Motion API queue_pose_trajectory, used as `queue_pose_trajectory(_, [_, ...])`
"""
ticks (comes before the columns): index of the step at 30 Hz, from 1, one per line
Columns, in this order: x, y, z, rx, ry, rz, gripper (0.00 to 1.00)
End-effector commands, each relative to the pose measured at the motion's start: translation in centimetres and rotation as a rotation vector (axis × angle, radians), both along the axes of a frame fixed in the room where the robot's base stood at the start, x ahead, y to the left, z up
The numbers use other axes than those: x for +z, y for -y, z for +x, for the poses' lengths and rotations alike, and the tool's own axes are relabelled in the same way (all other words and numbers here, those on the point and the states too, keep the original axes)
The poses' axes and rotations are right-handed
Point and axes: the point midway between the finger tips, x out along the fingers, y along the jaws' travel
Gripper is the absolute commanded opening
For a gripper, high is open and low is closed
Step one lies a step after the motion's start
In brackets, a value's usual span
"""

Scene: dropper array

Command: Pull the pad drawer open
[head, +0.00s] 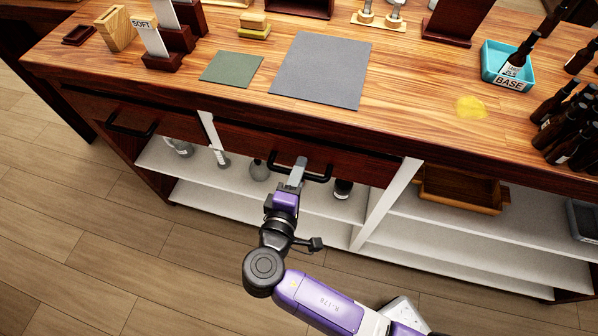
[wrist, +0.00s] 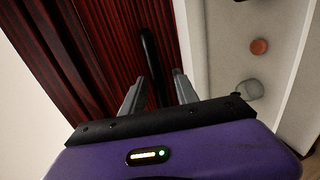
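Two dark red wooden drawer fronts sit under the worktop; neither carries a readable label, so I cannot tell which is named the pad drawer. The middle drawer (head: 360,164) looks shut and has a black bar handle (head: 318,178). My gripper (head: 298,168) is at this handle. In the wrist view, the black handle (wrist: 148,48) runs down between my two fingers (wrist: 159,92), which stand apart on either side of it. Gaps show beside the bar, so the fingers are not closed on it. The left drawer (head: 172,121) also looks shut.
The left drawer has its own black handle (head: 130,124). Open white shelves (head: 315,208) below hold flasks and bottles. A wooden tray (head: 460,190) is on the right shelf. On the worktop (head: 420,100) lie a grey mat (head: 325,68) and a green mat (head: 231,68). The floor in front is clear.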

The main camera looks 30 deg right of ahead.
Motion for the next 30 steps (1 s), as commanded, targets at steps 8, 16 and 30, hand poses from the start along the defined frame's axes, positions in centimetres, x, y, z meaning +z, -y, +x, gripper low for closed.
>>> queue_pose_trajectory(8, [-0.01,-0.03,0.0,0.0,0.0,0.0,0.14])
queue_pose_trajectory(16, [-0.01,-0.04,-0.02,0.001,-0.001,0.001,0.0])
queue_pose_trajectory(30, [-0.04,-0.07,-0.03,0.001,-0.001,0.001,0.0])
